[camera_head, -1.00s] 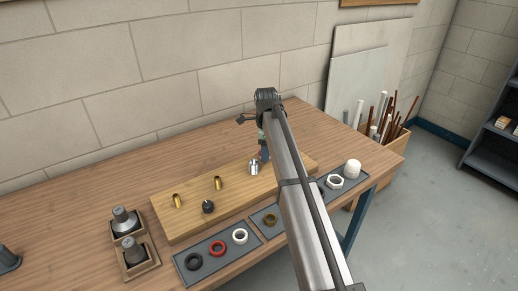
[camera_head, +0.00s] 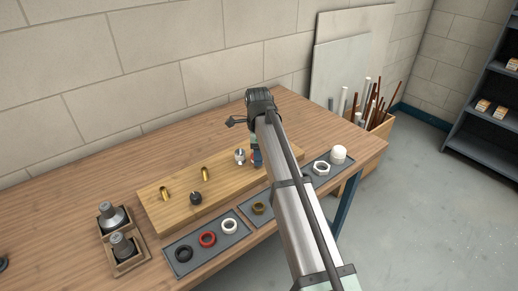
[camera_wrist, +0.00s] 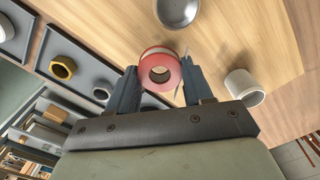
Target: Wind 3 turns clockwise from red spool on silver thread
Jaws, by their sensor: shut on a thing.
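A red spool (camera_wrist: 160,70) with a pale band is held between the two fingers of my gripper (camera_wrist: 158,88) in the wrist view. In the head view it shows as a small red patch (camera_head: 253,155), mostly covered by my gripper (camera_head: 256,158). The silver thread (camera_head: 240,156) stands upright on the wooden board, just left of my gripper. In the wrist view a round silver piece (camera_wrist: 178,11), apparently the same part, lies ahead of the spool, with a gap between them. A thin pale strip shows beside the right finger; I cannot tell whether it is tape.
Two brass fittings (camera_head: 204,174) and a black-topped piece (camera_head: 196,199) stand on the board (camera_head: 170,222). Grey trays (camera_head: 238,239) with rings and nuts lie along the front. A white cylinder (camera_wrist: 243,87) stands right of my gripper in the wrist view. Grey fittings (camera_head: 113,217) sit in wooden holders at left.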

